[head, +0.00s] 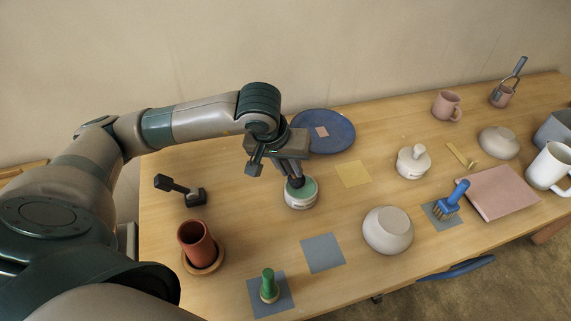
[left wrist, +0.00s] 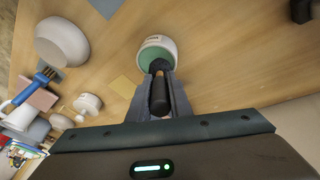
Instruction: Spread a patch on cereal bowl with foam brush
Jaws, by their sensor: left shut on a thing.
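The handle stands over a white round jar (head: 300,202) with a green top or filling, also seen in the left wrist view (left wrist: 156,43). I cannot tell how deep the tip sits in it. An upturned pale bowl (head: 388,230) lies near the front edge, right of the jar; it shows in the left wrist view (left wrist: 62,42). A second upturned bowl (head: 498,142) lies farther right. I cannot tell which is the cereal bowl. My right gripper is not in view.
A terracotta pot (head: 197,243) and black holder (head: 181,190) stand left. A green-handled tool (head: 268,285) and blue brush (head: 451,199) stand on grey squares. A blue plate (head: 341,144), white lidded pot (head: 412,165), pink slab (head: 505,190) and mugs (head: 446,106) surround the work area.

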